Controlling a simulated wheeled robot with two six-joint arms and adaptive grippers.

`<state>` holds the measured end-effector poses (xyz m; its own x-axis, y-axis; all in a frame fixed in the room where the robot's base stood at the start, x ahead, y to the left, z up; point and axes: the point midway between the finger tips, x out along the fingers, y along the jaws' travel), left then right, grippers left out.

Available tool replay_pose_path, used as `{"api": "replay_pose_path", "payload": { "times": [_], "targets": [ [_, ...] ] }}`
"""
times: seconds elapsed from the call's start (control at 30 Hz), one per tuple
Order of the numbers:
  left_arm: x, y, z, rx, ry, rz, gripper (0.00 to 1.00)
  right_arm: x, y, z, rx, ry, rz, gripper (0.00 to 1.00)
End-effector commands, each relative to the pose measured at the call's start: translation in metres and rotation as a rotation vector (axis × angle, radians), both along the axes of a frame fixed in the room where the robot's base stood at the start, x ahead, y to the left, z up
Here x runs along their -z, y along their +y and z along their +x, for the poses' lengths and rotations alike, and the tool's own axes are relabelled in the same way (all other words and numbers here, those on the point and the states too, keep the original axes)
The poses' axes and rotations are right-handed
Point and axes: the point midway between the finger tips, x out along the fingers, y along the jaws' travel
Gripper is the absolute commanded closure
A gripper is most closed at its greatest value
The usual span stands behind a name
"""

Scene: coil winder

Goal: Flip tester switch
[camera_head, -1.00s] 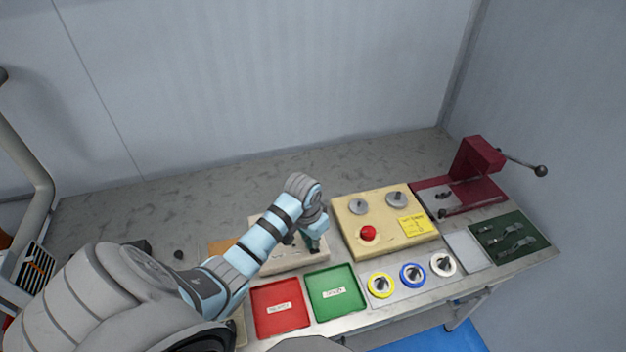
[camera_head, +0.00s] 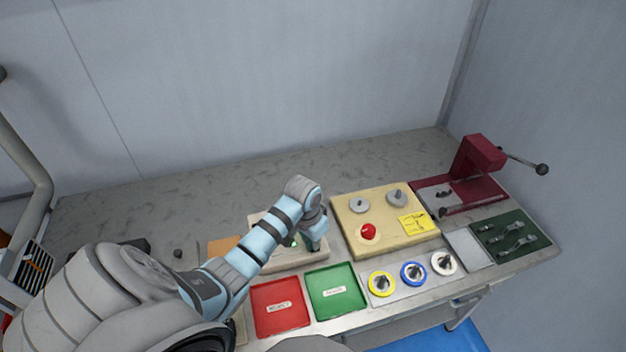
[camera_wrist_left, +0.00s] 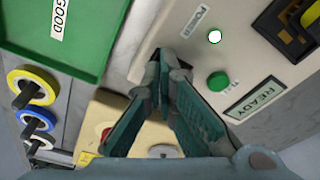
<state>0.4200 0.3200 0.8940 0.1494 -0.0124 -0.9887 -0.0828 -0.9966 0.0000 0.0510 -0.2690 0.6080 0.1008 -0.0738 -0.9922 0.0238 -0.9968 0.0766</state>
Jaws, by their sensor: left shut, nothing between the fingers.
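The tester, a pale beige box (camera_head: 284,263), stands on the bench behind the red and green trays and is partly covered by my left arm. In the left wrist view the tester panel (camera_wrist_left: 178,25) shows a "POWER" label, a bright white round lamp (camera_wrist_left: 214,36), a green round lamp or button (camera_wrist_left: 218,81) and a "READY" label (camera_wrist_left: 254,98). No switch lever can be made out; the fingers cover part of the panel. My left gripper (camera_head: 317,246) is over the tester's right side. Its teal fingers (camera_wrist_left: 172,57) meet at the tips, empty. My right gripper is out of view.
A red tray (camera_head: 268,324) and a green "GOOD" tray (camera_head: 320,311) lie in front. A cream winder box (camera_head: 372,243) with a red button stands right, behind yellow, blue and white spools. A dark red press (camera_head: 478,157) stands far right. The back of the bench is clear.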

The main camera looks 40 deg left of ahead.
Motion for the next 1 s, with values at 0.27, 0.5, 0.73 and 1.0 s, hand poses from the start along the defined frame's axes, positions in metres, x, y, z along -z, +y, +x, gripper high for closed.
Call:
{"api": "replay_pose_path", "payload": {
  "times": [0.27, 0.5, 0.73, 1.0],
  "targets": [
    [-0.024, 0.0, 0.0, 0.0, 0.0, 0.0, 1.0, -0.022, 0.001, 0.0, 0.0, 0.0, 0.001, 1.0],
    [-0.048, 0.0, 0.0, 0.001, -0.001, 0.001, 1.0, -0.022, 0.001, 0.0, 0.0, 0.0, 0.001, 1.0],
    [-0.069, 0.0, 0.0, 0.0, 0.0, 0.001, 1.0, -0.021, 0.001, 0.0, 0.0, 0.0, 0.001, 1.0],
    [-0.07, 0.0, 0.0, 0.0, 0.001, 0.0, 1.0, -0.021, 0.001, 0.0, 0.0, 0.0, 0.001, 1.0]
  ]
}}
